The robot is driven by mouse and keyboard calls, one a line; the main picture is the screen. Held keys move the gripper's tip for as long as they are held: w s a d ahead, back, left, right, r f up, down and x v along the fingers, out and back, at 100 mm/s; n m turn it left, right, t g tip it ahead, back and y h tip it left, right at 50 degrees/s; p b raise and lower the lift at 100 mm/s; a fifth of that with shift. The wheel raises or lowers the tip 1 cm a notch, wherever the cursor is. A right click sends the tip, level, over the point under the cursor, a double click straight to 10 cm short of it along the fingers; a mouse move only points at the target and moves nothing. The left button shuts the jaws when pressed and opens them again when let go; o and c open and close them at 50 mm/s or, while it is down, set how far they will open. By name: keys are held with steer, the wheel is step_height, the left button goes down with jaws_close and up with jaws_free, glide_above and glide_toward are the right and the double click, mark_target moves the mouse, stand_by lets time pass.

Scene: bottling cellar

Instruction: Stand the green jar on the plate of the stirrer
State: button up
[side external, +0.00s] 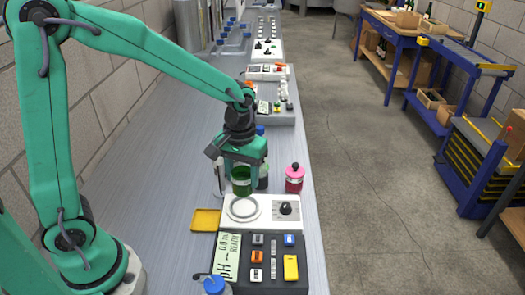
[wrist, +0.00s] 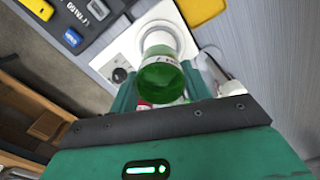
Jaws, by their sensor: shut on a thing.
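The green jar (side external: 241,181) is held upright or nearly so in my gripper (side external: 243,170). It also shows in the wrist view (wrist: 160,82), between the teal fingers of my gripper (wrist: 160,90). The stirrer (side external: 262,222) is a white box with a round, ringed plate (side external: 243,208) and a black knob. In the side view the jar's base appears at the far edge of the plate, and I cannot tell whether it touches. In the wrist view the jar overlaps the plate (wrist: 158,29) and hides part of it.
A pink jar (side external: 294,178) stands behind the stirrer on the right. A yellow tray (side external: 206,220) lies left of the stirrer. A pH meter (side external: 262,280) and a blue-capped bottle (side external: 214,285) are in front.

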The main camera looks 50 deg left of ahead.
mark_target(243, 192)
steer(key=shift+f, duration=0.1)
steer(key=shift+f, duration=1.95)
steer(key=shift+f, duration=1.05)
stand_by(1.8)
steer(key=o, duration=1.6)
steer(key=shift+o, duration=0.2)
steer(key=shift+r, duration=0.1)
steer(key=shift+r, duration=2.9)
steer(key=shift+r, duration=0.1)
